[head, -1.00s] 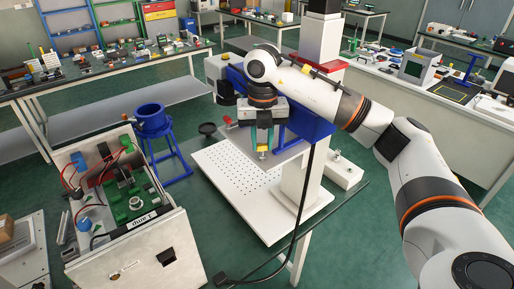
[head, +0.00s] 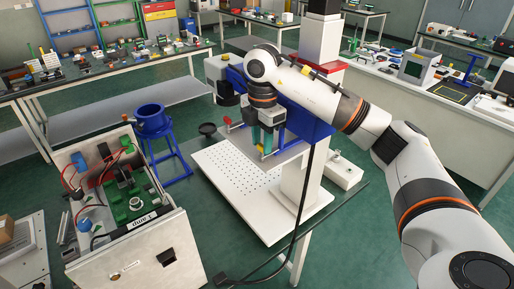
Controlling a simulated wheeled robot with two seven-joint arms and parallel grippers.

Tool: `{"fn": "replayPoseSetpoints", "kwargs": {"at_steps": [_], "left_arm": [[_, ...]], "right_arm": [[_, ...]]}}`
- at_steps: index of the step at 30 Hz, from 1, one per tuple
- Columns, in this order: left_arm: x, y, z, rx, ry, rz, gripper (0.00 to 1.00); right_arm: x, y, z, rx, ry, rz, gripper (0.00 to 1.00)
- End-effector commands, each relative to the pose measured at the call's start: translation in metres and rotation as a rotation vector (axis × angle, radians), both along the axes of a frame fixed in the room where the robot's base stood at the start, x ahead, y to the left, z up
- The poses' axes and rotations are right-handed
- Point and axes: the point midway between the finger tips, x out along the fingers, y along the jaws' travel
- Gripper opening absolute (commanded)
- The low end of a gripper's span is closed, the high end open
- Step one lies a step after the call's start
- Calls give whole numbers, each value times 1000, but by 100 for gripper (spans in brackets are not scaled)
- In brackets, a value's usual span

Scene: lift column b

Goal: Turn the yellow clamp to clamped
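My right gripper (head: 264,139) points down in front of the blue carriage (head: 312,128) on the white lift column. Its teal fingers are around or just in front of a small part with a yellow end (head: 262,153), which may be the yellow clamp. The fingers and gripper body hide most of that part, so I cannot tell if they touch it. Another small yellow spot (head: 305,70) shows behind my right arm near the red collar (head: 331,64). My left gripper is out of view.
A red knob (head: 228,121) sits left of my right gripper. A white perforated plate (head: 238,187) lies below. A black cable (head: 304,190) hangs in front of the column.

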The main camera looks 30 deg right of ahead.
Motion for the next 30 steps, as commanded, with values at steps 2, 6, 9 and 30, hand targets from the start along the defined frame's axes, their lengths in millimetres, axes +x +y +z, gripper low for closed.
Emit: {"fn": "replayPoseSetpoints", "kwargs": {"at_steps": [2,6,9,30], "left_arm": [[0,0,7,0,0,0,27],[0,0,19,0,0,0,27],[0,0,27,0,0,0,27],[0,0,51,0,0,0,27]], "right_arm": [[0,0,9,0,-1,0,34],[0,0,24,0,-1,1,34],[0,0,34,0,-1,1,34],[0,0,67,0,0,1,34]]}}
